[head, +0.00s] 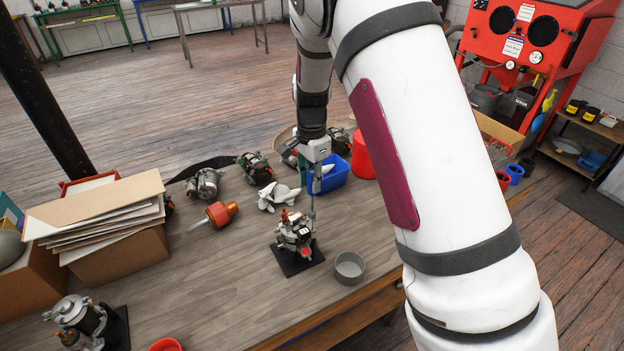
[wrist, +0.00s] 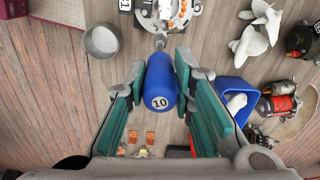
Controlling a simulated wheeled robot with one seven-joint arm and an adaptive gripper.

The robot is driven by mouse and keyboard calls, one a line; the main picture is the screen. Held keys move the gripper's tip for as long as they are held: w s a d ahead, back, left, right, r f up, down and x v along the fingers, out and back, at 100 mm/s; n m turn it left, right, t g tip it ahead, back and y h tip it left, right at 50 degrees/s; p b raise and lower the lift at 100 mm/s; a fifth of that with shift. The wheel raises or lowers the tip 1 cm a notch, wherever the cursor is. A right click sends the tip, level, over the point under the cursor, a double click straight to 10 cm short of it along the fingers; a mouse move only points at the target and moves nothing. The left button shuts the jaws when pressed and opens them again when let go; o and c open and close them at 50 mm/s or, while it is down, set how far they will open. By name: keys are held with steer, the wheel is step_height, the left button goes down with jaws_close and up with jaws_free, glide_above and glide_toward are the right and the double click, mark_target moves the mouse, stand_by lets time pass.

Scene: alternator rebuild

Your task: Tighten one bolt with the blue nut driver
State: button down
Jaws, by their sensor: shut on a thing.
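My gripper (head: 318,172) is shut on the blue nut driver, whose handle end marked 10 faces the wrist camera. In the wrist view my gripper's green pads (wrist: 160,85) lie on both sides of the blue nut driver (wrist: 160,88). In the head view the driver's thin shaft (head: 313,207) points down beside the alternator assembly (head: 293,232), which stands on a black base (head: 290,264). The assembly shows at the top of the wrist view (wrist: 184,12). The bolt and the driver's tip are too small to tell apart, so I cannot tell whether they touch.
A grey round dish (head: 349,268) is right of the base. White fans (head: 278,197), a blue bin (head: 332,178) and a red container (head: 363,158) stand behind. An orange-handled tool (head: 221,213) lies left. A box of envelopes (head: 120,255) and another alternator (head: 82,318) are further left.

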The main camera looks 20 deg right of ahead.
steer(key=m, duration=0.4)
steer(key=shift+m, duration=0.4)
steer(key=m, duration=0.4)
steer(key=shift+w, duration=0.1)
steer(key=shift+m, duration=1.4)
steer(key=shift+m, duration=0.7)
steer(key=m, duration=0.5)
steer(key=shift+r+p, duration=0.6)
steer(key=shift+r, duration=1.95)
